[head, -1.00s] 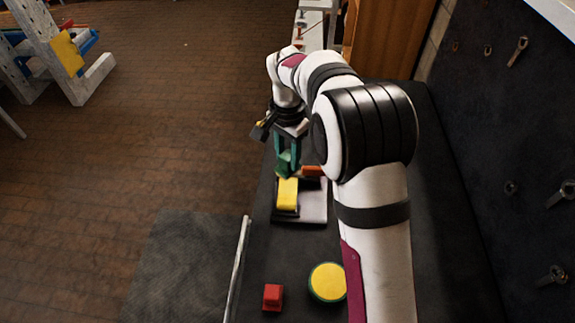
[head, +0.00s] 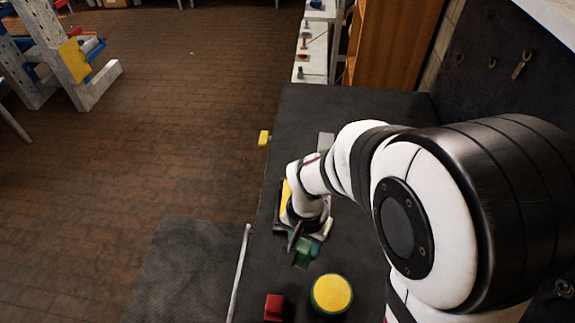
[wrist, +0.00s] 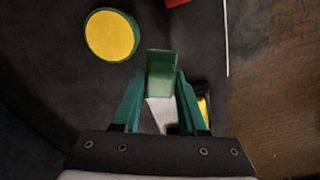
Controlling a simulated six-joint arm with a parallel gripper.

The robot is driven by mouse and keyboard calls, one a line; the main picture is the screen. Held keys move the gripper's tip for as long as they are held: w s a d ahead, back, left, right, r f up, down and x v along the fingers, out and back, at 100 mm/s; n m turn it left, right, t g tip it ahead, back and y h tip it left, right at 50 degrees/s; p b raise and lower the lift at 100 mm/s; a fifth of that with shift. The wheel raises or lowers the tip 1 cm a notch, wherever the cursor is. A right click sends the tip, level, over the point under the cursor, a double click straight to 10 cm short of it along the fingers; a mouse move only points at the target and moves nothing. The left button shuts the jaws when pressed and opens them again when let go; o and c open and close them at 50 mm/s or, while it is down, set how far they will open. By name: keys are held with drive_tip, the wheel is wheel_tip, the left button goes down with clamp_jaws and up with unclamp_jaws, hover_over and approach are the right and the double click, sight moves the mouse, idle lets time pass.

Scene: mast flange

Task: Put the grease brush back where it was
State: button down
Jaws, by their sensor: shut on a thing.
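My gripper (wrist: 160,82) has two teal fingers, shut on a green block (wrist: 161,68) that sticks out past the fingertips. I cannot tell from its shape whether this block is the grease brush. In the head view my gripper (head: 303,252) points down over the dark bench, between the pale plate and a round green tin with a yellow top (head: 332,293). The tin also shows at upper left in the wrist view (wrist: 110,35), apart from the fingers. My wrist hides much of the plate and part of the yellow bar (head: 286,196) on it.
A red block (head: 273,306) stands left of the tin, near the bench's left edge. A grey block (head: 326,140) stands behind my wrist. The far bench surface (head: 330,105) is mostly clear.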

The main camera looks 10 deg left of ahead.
drive_tip(key=a+f, duration=0.2)
drive_tip(key=a, duration=0.1)
drive_tip(key=a+f, duration=0.1)
drive_tip(key=a, duration=0.1)
drive_tip(key=shift+f, duration=0.15)
wheel_tip(320, 180, down, 3)
drive_tip(key=shift+f, duration=0.1)
drive_tip(key=shift+w+a+f, duration=0.1)
drive_tip(key=shift+f, duration=0.2)
drive_tip(key=shift+c, duration=2.2)
unclamp_jaws()
drive_tip(key=shift+f, duration=0.15)
